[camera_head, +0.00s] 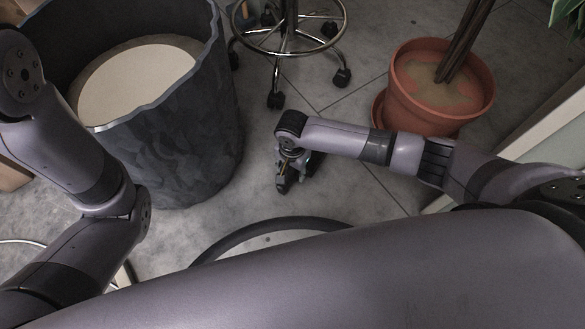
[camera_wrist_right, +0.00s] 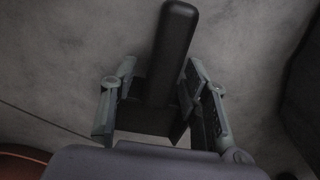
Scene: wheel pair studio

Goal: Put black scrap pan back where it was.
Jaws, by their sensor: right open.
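A long black bar with a rounded end, which looks like the handle of the black scrap pan (camera_wrist_right: 175,50), shows in the right wrist view. It lies between the two fingers of my right gripper (camera_wrist_right: 160,108), which are apart. I cannot tell whether they touch it; the rest of the pan is not clear to see. In the head view my right gripper (camera_head: 289,183) points down low over the grey floor, to the right of the large dark bin. My left arm comes in at the left, but its gripper is out of view.
The large dark grey bin (camera_head: 190,130) with a pale surface inside stands at the left. A wheeled chrome chair base (camera_head: 285,40) is at the back. A terracotta pot (camera_head: 425,105) with a plant stands at the right. Bare floor (camera_head: 340,195) lies between them.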

